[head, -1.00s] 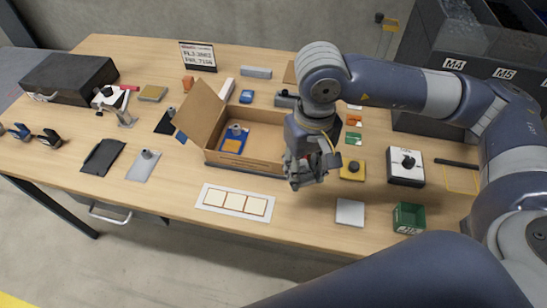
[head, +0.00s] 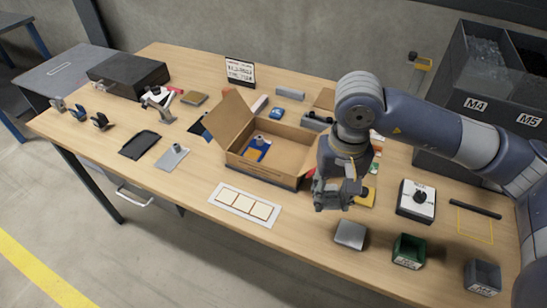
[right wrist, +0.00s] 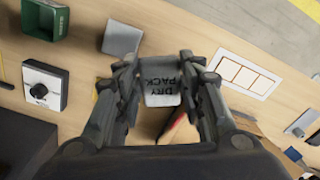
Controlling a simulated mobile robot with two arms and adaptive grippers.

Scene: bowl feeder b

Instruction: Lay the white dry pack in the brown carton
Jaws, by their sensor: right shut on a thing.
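The white dry pack (right wrist: 162,88), with dark lettering "DRY PACK", is between the fingers of my right gripper (right wrist: 165,82) in the right wrist view. In the head view my right gripper (head: 332,200) points down just right of the brown carton, and the pack is hard to make out there. The open brown carton (head: 236,160) stands mid-table with a flap raised on its left. Inside it lies a blue item (head: 258,146) with a pale knob. My left gripper is out of view.
A light grey square block (head: 350,234) and a green bin (head: 409,250) stand near the front edge, right of the gripper. A white card with several framed squares (head: 245,203) lies in front of the carton. A white box with a black knob (head: 416,200) is further right.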

